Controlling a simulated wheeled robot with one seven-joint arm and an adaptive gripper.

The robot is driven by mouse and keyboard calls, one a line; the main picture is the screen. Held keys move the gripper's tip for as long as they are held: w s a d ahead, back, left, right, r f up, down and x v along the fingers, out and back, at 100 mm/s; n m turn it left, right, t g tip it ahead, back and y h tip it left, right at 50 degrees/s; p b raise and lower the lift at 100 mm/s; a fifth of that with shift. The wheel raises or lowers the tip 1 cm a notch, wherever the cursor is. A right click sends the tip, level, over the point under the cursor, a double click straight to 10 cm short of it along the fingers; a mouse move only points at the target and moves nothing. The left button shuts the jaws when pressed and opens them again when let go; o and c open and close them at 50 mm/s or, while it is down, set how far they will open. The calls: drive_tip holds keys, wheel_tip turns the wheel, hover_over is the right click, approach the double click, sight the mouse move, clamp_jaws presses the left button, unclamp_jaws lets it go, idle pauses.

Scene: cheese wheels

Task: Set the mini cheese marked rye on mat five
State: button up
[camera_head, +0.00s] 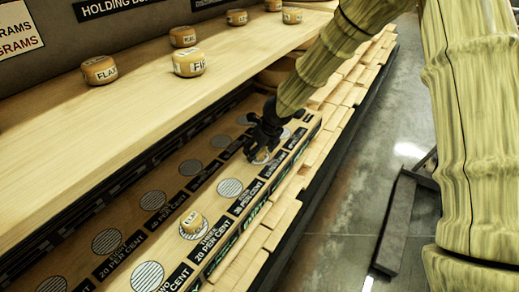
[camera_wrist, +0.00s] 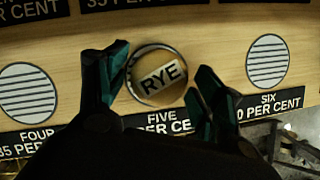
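The mini cheese marked RYE (camera_wrist: 160,78) is a small round tan wheel with a white label. In the wrist view it sits over the striped mat five (camera_wrist: 137,52), whose rim shows around it, above the label FIVE. My gripper (camera_wrist: 158,88) has one dark green finger on each side of the cheese. The fingers stand apart, with a narrow gap visible at the right; contact at the left is hard to tell. In the head view my gripper (camera_head: 262,148) is low over the lower shelf, and the cheese is mostly hidden by it.
Mat four (camera_wrist: 28,92) and mat six (camera_wrist: 267,61) are empty on either side. A mini cheese (camera_head: 192,221) sits on mat three in the head view.

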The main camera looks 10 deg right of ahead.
drive_tip(key=shift+r, duration=0.1)
drive_tip(key=shift+r, duration=0.15)
drive_tip(key=v, duration=1.2)
drive_tip(key=shift+p, duration=0.4)
idle(1.4)
